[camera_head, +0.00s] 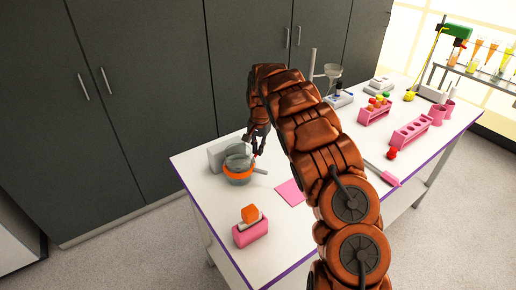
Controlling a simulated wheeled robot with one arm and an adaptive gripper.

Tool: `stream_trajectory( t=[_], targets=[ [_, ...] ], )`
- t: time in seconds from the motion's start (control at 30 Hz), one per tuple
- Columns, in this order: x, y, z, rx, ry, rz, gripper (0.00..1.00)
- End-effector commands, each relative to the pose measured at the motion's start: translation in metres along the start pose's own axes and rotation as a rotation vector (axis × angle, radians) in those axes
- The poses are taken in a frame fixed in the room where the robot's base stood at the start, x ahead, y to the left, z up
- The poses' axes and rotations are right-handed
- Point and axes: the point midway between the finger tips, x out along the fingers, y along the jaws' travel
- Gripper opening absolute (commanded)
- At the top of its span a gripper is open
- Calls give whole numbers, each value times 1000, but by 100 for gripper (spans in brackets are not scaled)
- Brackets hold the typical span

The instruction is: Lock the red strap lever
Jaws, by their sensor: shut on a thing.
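A grey rounded vessel (237,159) stands near the left end of the white table, with an orange-red strap (238,175) around it. My gripper (258,152) reaches down at the vessel's right side, just above the strap. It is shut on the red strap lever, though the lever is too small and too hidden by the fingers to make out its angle. A short pale handle-like piece sticks out to the right of the vessel, below my gripper.
A pink box with an orange-topped item (250,223) stands near the front left edge. A flat pink sheet (290,192) lies right of the vessel. Pink racks (411,133), a funnel stand and small bottles fill the right. Dark cabinets (140,90) stand behind.

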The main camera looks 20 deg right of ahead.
Motion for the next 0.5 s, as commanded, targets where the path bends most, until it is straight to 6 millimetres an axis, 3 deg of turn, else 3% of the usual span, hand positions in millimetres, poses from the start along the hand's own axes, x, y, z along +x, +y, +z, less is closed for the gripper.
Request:
stream_trajectory(
  t=[0.5],
  targets=[
    [4,-5,-1,-88,-1,-4,0]
  ],
)
